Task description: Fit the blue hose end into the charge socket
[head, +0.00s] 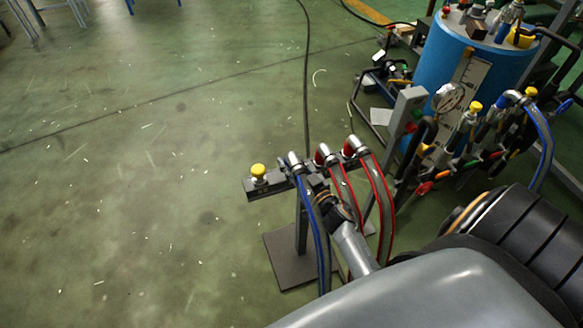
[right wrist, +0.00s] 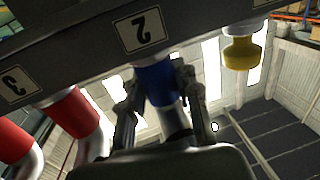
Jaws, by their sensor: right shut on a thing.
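The blue hose end (head: 296,166) is at the left of three hose ends on a small rack (head: 268,187), and its hose hangs down to the floor side. My right gripper (head: 322,194) reaches it from below right. In the right wrist view, my right gripper's fingers (right wrist: 158,98) stand on both sides of the blue collar (right wrist: 153,84) and are shut on it. The collar sits right below the rack bar, under an upside-down label "2" (right wrist: 139,30). I cannot tell which fitting is the charge socket. My left gripper is not in view.
Two red-striped hoses (head: 380,190) hang close on the right. A yellow knob (head: 258,171) sits at the rack's left end. Further right stand a valve row (head: 470,165), another blue-striped hose (head: 546,150) and a blue vessel (head: 440,65). The floor at left is clear.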

